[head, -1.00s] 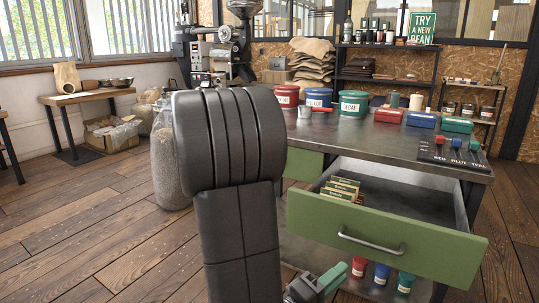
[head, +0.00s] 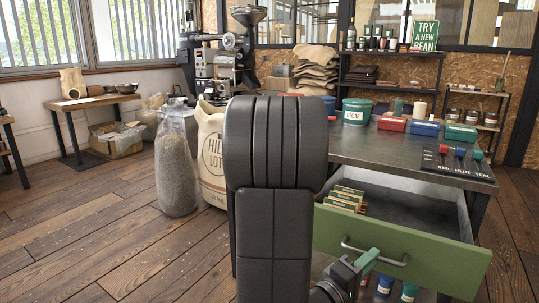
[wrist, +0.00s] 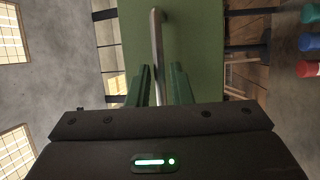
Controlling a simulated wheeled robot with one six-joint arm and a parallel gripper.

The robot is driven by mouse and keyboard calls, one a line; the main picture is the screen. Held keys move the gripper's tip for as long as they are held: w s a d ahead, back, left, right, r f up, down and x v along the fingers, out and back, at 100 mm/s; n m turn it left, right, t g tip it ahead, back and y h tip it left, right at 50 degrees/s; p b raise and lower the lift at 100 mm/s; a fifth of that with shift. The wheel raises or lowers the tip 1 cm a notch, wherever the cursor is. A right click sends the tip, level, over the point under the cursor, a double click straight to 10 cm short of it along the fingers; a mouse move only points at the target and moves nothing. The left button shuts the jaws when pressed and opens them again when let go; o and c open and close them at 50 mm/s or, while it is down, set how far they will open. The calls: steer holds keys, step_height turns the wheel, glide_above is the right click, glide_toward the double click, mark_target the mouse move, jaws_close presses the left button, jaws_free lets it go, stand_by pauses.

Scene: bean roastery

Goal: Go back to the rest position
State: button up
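My dark arm rises in the middle of the head view and hides part of the bench and the drawer's left side.
The drawer holds several green-and-tan packets (head: 345,200). The bench top (head: 390,147) carries coloured tins and a labelled switch panel (head: 458,163).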

steer(key=shift+w+d+r, duration=0.1)
steer(key=shift+w+d, duration=0.15)
steer(key=shift+d, duration=0.1)
steer(key=shift+a, duration=0.1)
steer(key=shift+b+v, duration=0.6)
steer(key=shift+v, duration=5.35)
steer(key=p+x, duration=0.1)
steer(key=x, duration=1.2)
steer(key=shift+w+d, duration=0.3)
steer(key=shift+d, duration=0.1)
